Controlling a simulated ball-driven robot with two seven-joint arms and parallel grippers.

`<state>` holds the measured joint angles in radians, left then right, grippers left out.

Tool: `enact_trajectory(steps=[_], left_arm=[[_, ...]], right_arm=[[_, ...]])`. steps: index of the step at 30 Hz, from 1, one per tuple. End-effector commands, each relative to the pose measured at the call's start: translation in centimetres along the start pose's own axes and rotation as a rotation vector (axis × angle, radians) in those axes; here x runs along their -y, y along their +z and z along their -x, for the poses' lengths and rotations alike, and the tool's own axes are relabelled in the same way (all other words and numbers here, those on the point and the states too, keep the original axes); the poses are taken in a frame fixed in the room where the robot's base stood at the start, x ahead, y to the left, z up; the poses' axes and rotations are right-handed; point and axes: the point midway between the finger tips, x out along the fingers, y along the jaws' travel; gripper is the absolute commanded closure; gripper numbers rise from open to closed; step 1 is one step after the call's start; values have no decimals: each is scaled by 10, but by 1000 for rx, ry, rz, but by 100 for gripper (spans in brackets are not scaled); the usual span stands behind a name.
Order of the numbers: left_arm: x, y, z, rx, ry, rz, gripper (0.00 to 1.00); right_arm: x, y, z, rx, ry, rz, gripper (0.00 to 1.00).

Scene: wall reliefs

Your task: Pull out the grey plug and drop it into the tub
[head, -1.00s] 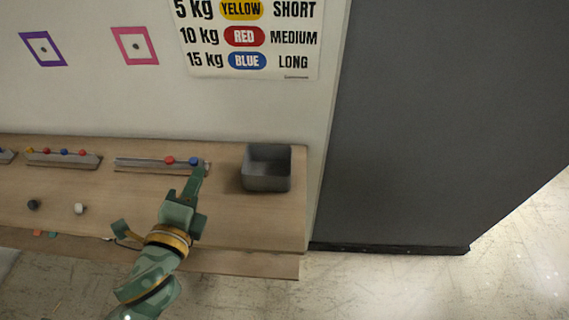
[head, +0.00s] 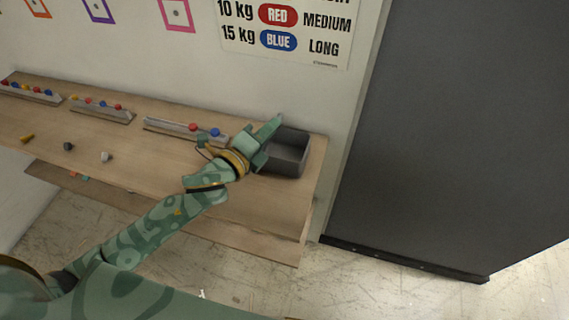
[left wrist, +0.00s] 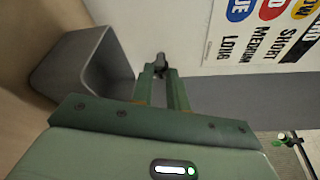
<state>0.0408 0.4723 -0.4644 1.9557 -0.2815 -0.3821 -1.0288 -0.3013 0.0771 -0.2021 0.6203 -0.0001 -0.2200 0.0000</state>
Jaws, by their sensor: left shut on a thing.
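My left gripper (head: 268,132) is at the tub's far left side in the head view, with its fingers pointing up and right. In the left wrist view its two fingers (left wrist: 160,72) are shut on a small dark grey piece, which looks like the grey plug (left wrist: 160,60). The plug cannot be made out in the head view. The open grey tub (head: 285,165) stands near the right end of the wooden shelf. It also shows in the left wrist view (left wrist: 62,65), left of the fingers; the plug appears outside its opening. My right gripper is not in view.
A dark knob (head: 68,146) and a pale knob (head: 105,157) sit on the shelf (head: 150,160). A dark grey panel (head: 440,130) stands at right.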

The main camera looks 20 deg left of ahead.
Motion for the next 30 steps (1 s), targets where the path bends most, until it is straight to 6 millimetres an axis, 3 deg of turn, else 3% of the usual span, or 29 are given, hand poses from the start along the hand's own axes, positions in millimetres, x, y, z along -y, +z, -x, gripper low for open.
enact_trajectory(steps=[1,9,10,12,13,23,26,30], left_arm=[[-7,-2,-1,0,1,0,100],[-5,-2,0,0,-1,-1,100],[-4,-2,0,0,-1,0,81],[-4,-2,0,0,-1,0,62],[-4,-2,0,0,-1,0,59],[-5,-2,4,0,0,0,59],[-6,-2,16,0,1,2,59],[-6,-3,49,-2,3,2,59]], right_arm=[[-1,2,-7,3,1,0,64],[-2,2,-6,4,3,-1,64],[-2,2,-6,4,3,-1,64],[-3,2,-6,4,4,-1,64],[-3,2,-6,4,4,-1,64],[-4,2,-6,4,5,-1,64],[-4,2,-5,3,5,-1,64],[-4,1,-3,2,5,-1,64]])
